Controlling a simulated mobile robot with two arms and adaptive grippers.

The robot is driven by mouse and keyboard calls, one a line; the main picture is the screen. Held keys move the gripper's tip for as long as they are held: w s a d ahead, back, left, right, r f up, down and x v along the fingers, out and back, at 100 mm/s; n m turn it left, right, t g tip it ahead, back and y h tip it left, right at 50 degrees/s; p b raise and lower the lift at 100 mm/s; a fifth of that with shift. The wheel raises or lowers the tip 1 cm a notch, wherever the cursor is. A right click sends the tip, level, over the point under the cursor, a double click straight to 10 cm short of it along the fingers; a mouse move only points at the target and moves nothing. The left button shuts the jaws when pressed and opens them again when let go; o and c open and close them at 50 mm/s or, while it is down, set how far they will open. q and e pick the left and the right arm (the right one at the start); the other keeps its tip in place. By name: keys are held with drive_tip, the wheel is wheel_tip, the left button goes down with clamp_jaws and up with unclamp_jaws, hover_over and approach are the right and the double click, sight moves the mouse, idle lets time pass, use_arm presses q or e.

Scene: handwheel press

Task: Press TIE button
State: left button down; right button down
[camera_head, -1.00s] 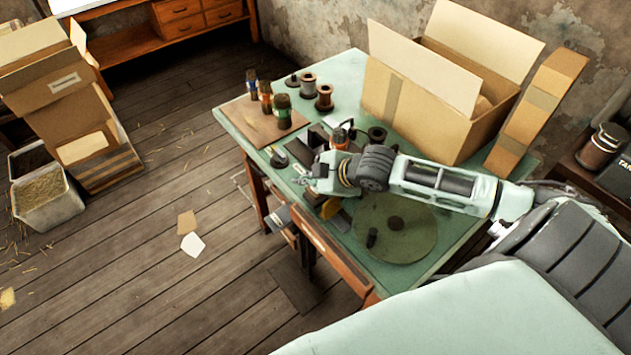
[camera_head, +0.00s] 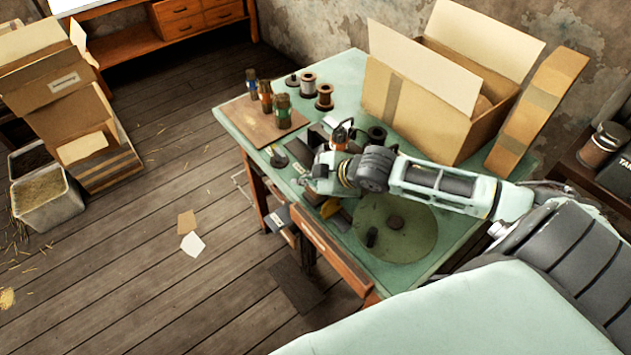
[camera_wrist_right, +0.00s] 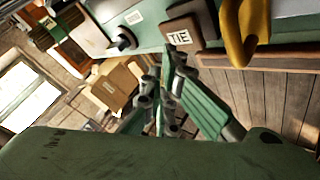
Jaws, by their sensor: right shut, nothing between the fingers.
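The TIE button (camera_wrist_right: 179,37) shows in the right wrist view as a brown block with a white label reading TIE, beside the teal machine edge. My right gripper (camera_wrist_right: 172,62) is shut and empty. Its fingertips appear just below the label in that view; I cannot tell whether they touch the block. In the head view my right wrist (camera_head: 325,172) is over the near-left part of the green table (camera_head: 345,75), and its fingers are mostly hidden there. I cannot make out the TIE label in the head view. My left gripper is not in view.
A yellow part (camera_wrist_right: 240,32) hangs close to the right of the button in the wrist view. A round green disc (camera_head: 415,240), spools (camera_head: 325,97), bottles (camera_head: 282,110) and an open carton (camera_head: 425,120) crowd the table.

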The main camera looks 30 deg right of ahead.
sight(310, 192)
drive_tip(key=shift+f, duration=0.2)
idle(0.4)
drive_tip(key=shift+f, duration=0.25)
drive_tip(key=shift+f+b, duration=0.5)
drive_tip(key=shift+f, duration=0.45)
idle(0.9)
drive_tip(key=shift+r, duration=0.1)
drive_tip(key=shift+r+p, duration=1.3)
drive_tip(key=shift+p, duration=0.15)
wheel_tip(310, 192, up, 5)
drive_tip(key=p, duration=0.5)
